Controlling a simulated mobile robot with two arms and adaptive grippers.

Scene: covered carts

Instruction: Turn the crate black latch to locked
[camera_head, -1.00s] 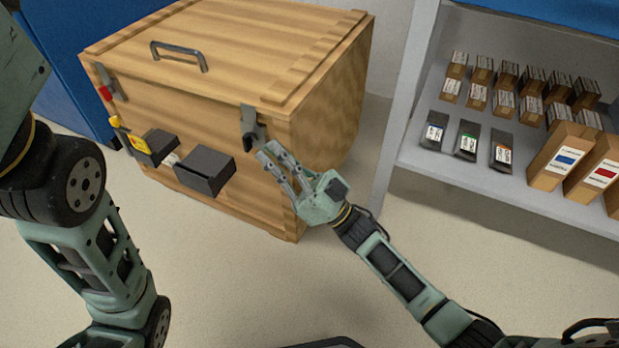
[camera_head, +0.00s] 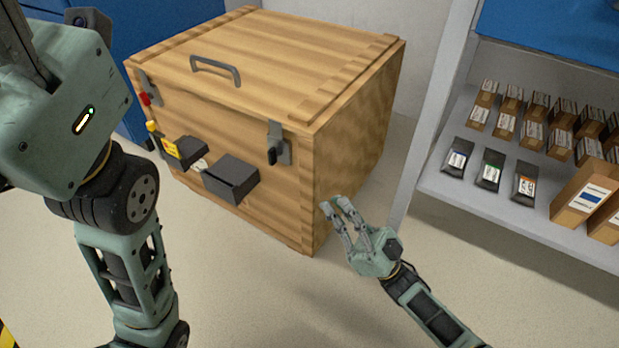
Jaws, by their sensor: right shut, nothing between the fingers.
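The wooden crate (camera_head: 345,140) stands on the floor, lid down. Its black latch (camera_head: 272,156) is on a grey metal plate at the right end of the front face, just under the lid, with its black lever hanging down. A second latch with a red part (camera_head: 145,98) is at the front's left end. My right gripper (camera_head: 332,205) is shut and empty, in front of the crate's right side, below and right of the black latch and apart from it. My left arm fills the left side; its fingers do not show.
A yellow tag (camera_head: 170,147) hangs on the left. A grey shelf (camera_head: 480,205) with several small cartons stands at the right. The floor between is clear.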

